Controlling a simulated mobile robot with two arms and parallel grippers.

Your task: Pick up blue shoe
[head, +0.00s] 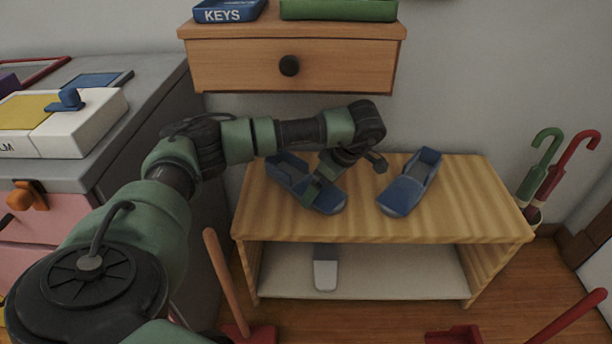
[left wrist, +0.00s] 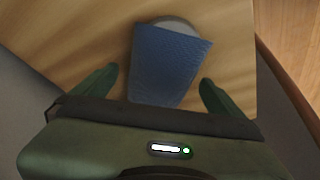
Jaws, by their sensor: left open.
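Two blue shoes lie on top of the wooden bench (head: 460,215). The left shoe (head: 284,168) is partly hidden by my left gripper, and the right shoe (head: 404,193) shows clear of it. My left gripper (head: 348,177) is open and points down at the bench top. One finger overlaps the left shoe in the head view; the other is above the gap between the shoes. In the left wrist view, a blue shoe (left wrist: 168,65) lies between the open fingers of the left gripper (left wrist: 160,88), with no clear contact. My right gripper is not in view.
A wooden drawer (head: 240,68) hangs above the bench. A grey cabinet (head: 150,70) stands at left. A grey-and-dark item (head: 325,274) sits on the lower shelf. Green and red umbrellas (head: 545,165) stand at right. Red-based objects with handles (head: 250,333) stand on the floor in front.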

